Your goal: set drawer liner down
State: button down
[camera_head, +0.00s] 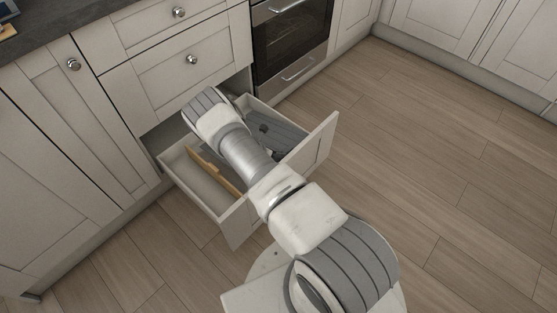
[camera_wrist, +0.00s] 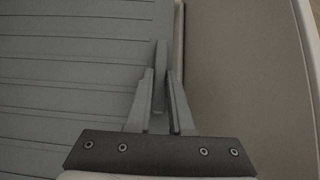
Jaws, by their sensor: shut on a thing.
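The drawer liner (camera_wrist: 70,70) is a grey ribbed sheet filling the left of the wrist view. My gripper (camera_wrist: 160,78) is shut on an upright grey tab near the liner's right edge. In the head view, a grey ribbed piece of the liner (camera_head: 283,133) shows inside the open lower drawer (camera_head: 318,150), to the right of my arm. My arm hides the gripper and much of the drawer's middle in that view. I cannot tell whether the liner rests fully on the drawer floor.
A long wooden piece (camera_head: 214,171) lies in the drawer's left part, beside bare drawer floor (camera_head: 192,183). Closed drawers (camera_head: 165,72) are above. An oven (camera_head: 290,38) stands to the right. The wooden floor (camera_head: 440,150) is clear.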

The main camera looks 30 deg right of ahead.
jog(key=shift+f+b, duration=0.45)
jog(key=shift+f, duration=1.05)
